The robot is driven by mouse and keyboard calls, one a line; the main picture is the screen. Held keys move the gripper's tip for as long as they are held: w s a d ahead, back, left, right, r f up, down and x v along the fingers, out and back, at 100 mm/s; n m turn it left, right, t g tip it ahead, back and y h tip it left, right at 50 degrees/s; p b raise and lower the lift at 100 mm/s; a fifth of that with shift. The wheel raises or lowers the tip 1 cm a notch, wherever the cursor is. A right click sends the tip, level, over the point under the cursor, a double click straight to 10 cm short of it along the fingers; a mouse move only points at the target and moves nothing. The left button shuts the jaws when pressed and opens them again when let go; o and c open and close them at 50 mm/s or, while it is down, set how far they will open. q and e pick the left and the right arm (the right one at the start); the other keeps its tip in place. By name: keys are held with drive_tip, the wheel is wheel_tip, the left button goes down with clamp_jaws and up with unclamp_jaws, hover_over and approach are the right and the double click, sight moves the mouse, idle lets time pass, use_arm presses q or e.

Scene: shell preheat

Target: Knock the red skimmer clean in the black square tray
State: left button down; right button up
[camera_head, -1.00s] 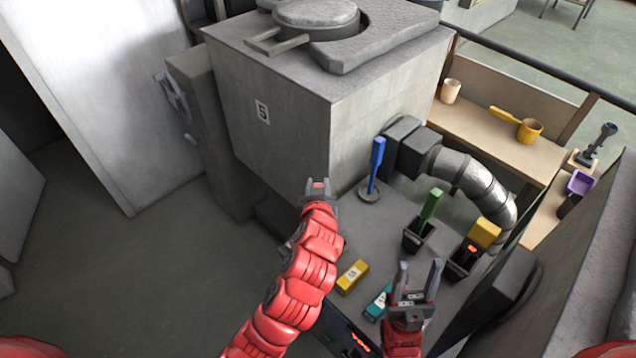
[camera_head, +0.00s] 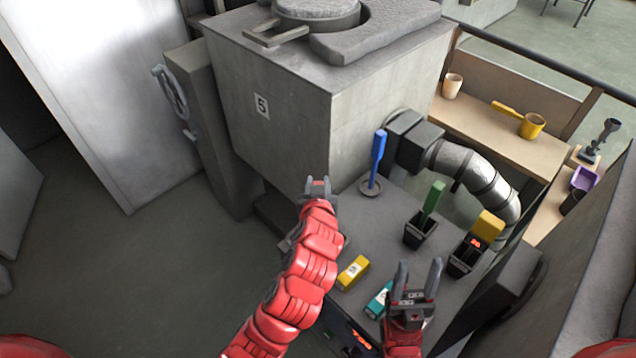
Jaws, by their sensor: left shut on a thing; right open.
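My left gripper (camera_head: 318,187) is over the near left corner of the grey bench (camera_head: 395,205), in front of the furnace. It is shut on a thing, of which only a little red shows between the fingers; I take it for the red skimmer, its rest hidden. A black square container (camera_head: 419,236) on the bench holds a green-handled piece (camera_head: 432,203). A second black square container (camera_head: 463,262) has a yellow block (camera_head: 488,226) and an orange glow at it. I cannot tell which is the black square tray. My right gripper (camera_head: 419,275) is open and empty at the near bench edge.
A blue tool (camera_head: 378,158) stands in a small round dish. A yellow block (camera_head: 353,273) and a teal block (camera_head: 378,300) lie near the front edge. The furnace (camera_head: 275,110) and a metal pipe (camera_head: 475,175) close off the back. A dark panel (camera_head: 505,285) stands at right.

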use_arm(q)
drive_tip(key=shift+f+b, duration=0.75)
drive_tip(key=shift+b, duration=0.1)
drive_tip(key=shift+r, duration=0.1)
wheel_tip(320, 180, up, 9)
drive_tip(key=p, duration=0.2)
idle(0.7)
idle(0.7)
